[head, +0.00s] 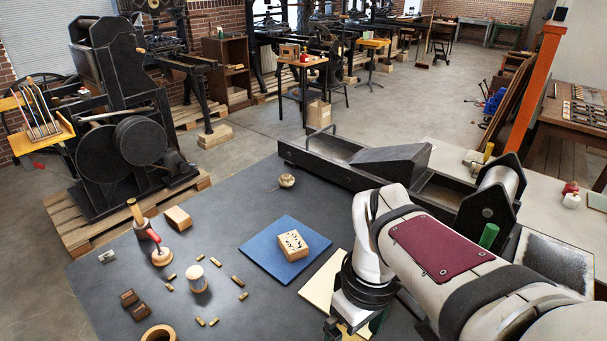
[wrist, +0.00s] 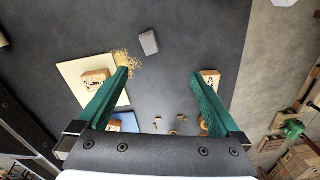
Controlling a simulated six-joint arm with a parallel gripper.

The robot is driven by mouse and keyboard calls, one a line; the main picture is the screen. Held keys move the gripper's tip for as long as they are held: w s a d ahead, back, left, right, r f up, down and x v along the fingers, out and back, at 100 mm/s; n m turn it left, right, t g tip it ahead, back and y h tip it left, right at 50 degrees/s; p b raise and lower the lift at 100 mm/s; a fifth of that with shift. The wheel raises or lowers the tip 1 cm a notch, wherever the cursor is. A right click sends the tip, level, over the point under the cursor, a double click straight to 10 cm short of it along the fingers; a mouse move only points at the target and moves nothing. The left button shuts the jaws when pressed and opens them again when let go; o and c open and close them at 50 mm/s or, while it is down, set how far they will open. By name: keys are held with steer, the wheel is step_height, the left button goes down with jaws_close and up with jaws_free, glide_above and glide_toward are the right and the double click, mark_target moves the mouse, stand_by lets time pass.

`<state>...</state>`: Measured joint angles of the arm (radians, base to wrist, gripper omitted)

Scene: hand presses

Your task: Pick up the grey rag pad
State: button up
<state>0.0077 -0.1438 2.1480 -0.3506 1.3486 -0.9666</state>
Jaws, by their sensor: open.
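The grey rag pad (wrist: 149,42) looks like a small grey block lying on the dark bench top in the wrist view. I do not see it in the head view, where my arm covers part of the bench. My gripper (wrist: 160,75) has two green fingers, spread apart with nothing between them. In the wrist view the pad lies above the gap between the fingertips, apart from both. In the head view the gripper is mostly hidden at the bottom edge beneath my wrist.
A cream board (wrist: 75,68) carries a wooden block (wrist: 95,78), with a straw-coloured tangle (wrist: 127,60) beside it. Another wooden block (wrist: 210,79) is near the right finger. A blue mat (head: 260,258) holds a carved block (head: 292,245). Small brass pieces lie around the bench (head: 225,225).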

steer(key=s+a+f+m, duration=0.1)
steer(key=s+m, duration=0.5)
steer(key=s+a+f+m+y, duration=0.1)
steer(key=s+a+m, duration=0.1)
steer(key=s+m, duration=0.4)
steer(key=shift+s+f, duration=0.2)
steer(key=shift+f, duration=0.2)
steer(key=shift+c, duration=0.6)
steer(key=w+d+f+m+t+y, duration=0.2)
steer(key=w+d+f+m+y, duration=0.1)
steer(key=d+f+m, duration=0.2)
steer(key=w+d+f+m+t+y, duration=0.2)
steer(key=d+f+m+y, duration=0.1)
steer(key=d+f+m, duration=0.2)
steer(key=w+d+f+m+t+y, duration=0.3)
steer(key=d+f+m+y, duration=0.1)
steer(key=m, duration=0.4)
steer(key=shift+w+d+f+m, duration=0.3)
steer(key=shift+d+f+m, duration=0.1)
steer(key=shift+d+f, duration=0.35)
steer(key=x, duration=1.5)
steer(key=shift+s+a+f, duration=0.2)
steer(key=shift+f, duration=0.1)
steer(key=c, duration=1.4)
steer(key=shift+c, duration=0.2)
